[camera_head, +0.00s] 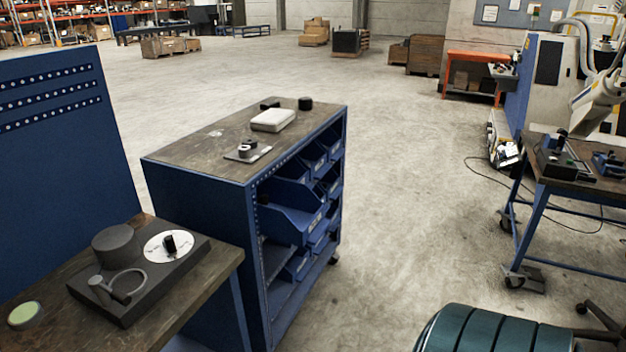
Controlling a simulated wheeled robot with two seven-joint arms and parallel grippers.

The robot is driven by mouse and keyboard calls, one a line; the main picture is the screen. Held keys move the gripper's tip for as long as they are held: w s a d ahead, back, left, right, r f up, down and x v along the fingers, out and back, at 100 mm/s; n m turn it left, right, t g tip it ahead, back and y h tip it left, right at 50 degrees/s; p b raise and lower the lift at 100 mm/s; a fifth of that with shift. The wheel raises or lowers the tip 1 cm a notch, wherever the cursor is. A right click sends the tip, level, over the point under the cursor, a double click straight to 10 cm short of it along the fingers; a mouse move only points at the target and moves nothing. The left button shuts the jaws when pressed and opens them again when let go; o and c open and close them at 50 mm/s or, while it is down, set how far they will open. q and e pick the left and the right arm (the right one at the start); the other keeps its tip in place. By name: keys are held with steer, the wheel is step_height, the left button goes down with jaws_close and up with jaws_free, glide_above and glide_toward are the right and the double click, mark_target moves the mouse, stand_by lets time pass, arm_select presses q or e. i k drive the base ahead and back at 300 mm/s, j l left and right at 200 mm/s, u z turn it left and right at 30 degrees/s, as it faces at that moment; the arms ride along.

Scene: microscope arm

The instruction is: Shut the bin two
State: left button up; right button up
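A blue cabinet (205,205) on wheels stands in the middle left, with its open side facing right. Several blue bins sit in rows in it. One large bin (292,222) in the middle row, nearest column, sticks out well past the cabinet's front. An upper bin (296,168) behind it also looks partly out. Labels on the bins are too small to read, so I cannot tell which one is bin two. Neither of my grippers is in view.
A white case (273,120) and small dark devices lie on the cabinet top. A workbench (190,300) with a dark instrument (140,268) is at the near left. A teal padded seat (490,332) is at the bottom right. Open floor (400,200) lies right of the cabinet.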

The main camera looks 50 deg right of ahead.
mark_target(290, 213)
steer(key=i, duration=0.5)
steer(key=z, duration=1.9)
